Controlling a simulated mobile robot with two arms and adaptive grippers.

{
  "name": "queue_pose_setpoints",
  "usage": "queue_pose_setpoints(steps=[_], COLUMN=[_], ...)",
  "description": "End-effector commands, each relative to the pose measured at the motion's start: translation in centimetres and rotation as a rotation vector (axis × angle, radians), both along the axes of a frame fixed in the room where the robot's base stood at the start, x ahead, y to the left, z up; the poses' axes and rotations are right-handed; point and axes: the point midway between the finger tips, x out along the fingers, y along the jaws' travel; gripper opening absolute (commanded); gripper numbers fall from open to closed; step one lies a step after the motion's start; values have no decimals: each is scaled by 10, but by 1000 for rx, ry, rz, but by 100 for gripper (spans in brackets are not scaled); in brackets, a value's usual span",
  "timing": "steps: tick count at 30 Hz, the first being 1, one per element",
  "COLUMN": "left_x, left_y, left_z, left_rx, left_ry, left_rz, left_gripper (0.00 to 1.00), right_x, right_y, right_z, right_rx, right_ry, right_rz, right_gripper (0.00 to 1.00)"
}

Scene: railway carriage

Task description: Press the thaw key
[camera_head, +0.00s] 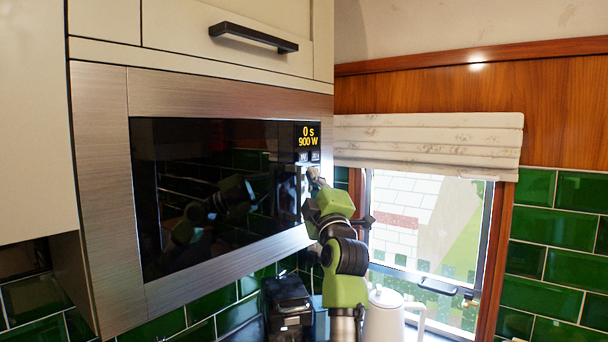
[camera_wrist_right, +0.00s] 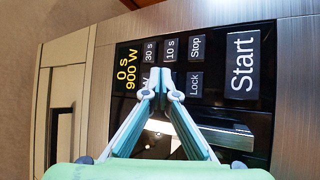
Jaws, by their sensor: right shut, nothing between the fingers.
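The microwave (camera_head: 220,92) is built into a cabinet, with a steel frame and a dark glass door. Its control panel display (camera_head: 308,137) reads 0 s and 900 W. In the right wrist view the panel lies sideways, with the keys 30 s (camera_wrist_right: 150,50), 10 s (camera_wrist_right: 171,49), Stop (camera_wrist_right: 196,46), Lock (camera_wrist_right: 195,84) and Start (camera_wrist_right: 242,64). No thaw label is readable; my fingers cover keys between the W key and Lock. My right gripper (camera_wrist_right: 160,78) is shut and empty, its tips at the panel; contact cannot be told. My left gripper is not in view.
A drawer or cabinet front with a dark handle (camera_head: 253,38) is above the microwave. A window (camera_head: 410,215) with a blind (camera_head: 430,138) is to the right. A white jug (camera_head: 384,318) and a black appliance (camera_head: 287,300) stand below, near my right arm.

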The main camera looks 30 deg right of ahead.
Motion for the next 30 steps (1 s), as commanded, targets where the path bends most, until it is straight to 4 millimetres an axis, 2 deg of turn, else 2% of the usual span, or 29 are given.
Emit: queue_pose_setpoints(steps=[30], left_x=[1], left_y=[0], left_z=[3], left_rx=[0], left_ry=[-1], left_rz=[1], left_gripper=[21], right_x=[7], right_y=[3], right_z=[0], right_rx=[0], right_ry=[0], right_rz=[0], right_gripper=[0])
